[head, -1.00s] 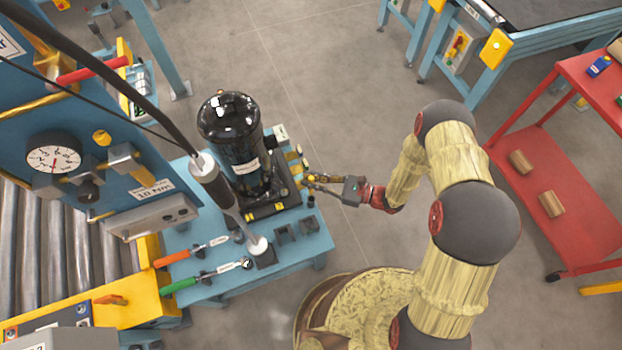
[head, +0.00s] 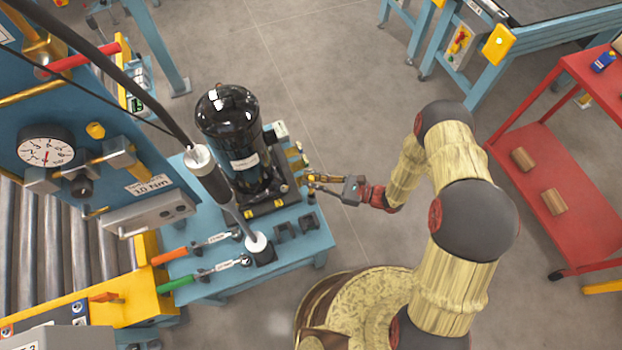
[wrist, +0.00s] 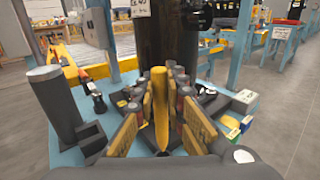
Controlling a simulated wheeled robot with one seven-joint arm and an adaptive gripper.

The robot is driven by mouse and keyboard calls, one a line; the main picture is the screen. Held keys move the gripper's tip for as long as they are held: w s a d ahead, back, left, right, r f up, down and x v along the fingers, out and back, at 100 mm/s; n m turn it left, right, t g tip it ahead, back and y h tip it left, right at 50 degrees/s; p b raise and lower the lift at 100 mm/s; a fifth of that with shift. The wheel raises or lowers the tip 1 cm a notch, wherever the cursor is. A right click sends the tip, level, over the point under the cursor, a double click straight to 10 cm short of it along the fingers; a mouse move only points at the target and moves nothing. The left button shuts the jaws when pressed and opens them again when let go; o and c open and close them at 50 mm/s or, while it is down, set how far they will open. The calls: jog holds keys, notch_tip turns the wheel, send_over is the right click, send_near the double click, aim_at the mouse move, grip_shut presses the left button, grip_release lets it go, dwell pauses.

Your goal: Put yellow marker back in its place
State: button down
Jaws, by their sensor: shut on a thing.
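The yellow marker (wrist: 160,105) stands upright between the yellow finger pads of my gripper (wrist: 162,130) in the wrist view. My gripper is shut on it. In the head view my gripper (head: 316,182) is at the right edge of the blue bench, beside the black compressor (head: 232,140). The marker is too small there to make out clearly. Two small dark holders (head: 285,230) stand near the bench's front right corner, in front of the gripper.
A red cart (head: 575,215) stands at right. Floor between bench and cart is clear, apart from my base.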

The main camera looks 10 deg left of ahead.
aim_at(311, 189)
jog(key=shift+f+b, duration=2.75)
jog(key=shift+f, duration=0.75)
dwell(0.5)
jog(key=c, duration=1.8)
grip_release()
jog(key=shift+o, duration=0.2)
jog(key=shift+d, duration=0.1)
jog(key=s+d, duration=0.1)
jog(key=d, duration=1)
jog(key=shift+d, duration=0.35)
jog(key=shift+s, duration=0.1)
